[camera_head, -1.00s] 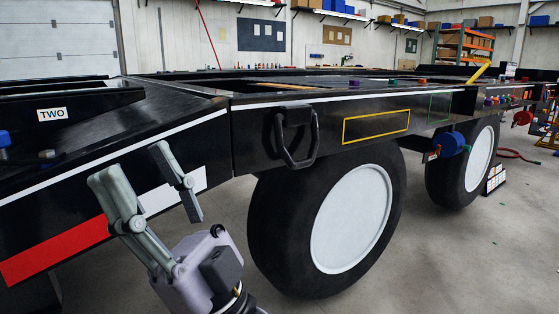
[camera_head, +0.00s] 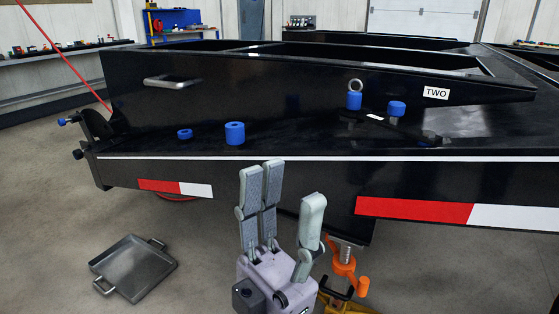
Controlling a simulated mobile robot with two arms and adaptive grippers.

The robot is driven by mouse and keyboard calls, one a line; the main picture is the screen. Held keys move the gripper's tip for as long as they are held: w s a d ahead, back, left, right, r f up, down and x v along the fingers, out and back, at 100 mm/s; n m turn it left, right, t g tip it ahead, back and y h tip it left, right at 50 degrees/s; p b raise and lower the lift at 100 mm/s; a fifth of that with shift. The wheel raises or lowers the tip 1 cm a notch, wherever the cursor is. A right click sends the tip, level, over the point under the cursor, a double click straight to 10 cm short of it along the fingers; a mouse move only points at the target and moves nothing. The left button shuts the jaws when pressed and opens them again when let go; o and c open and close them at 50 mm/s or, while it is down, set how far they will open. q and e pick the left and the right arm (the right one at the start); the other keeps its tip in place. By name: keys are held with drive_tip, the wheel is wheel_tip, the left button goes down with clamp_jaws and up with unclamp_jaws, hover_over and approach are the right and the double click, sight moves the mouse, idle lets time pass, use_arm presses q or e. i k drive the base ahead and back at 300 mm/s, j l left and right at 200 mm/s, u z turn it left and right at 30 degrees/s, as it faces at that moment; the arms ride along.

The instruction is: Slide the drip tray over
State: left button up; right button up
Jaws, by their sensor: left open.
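My right gripper is not in view.
An orange jack (camera_head: 343,265) with a screw stands under the frame, just right of my left gripper. A yellow piece (camera_head: 340,305) is at its foot. Blue caps (camera_head: 235,133) sit on the frame's ledge. Floor around the tray (camera_head: 60,230) is clear.

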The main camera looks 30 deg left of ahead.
sight(132, 267)
drive_tip(key=u, duration=2.15)
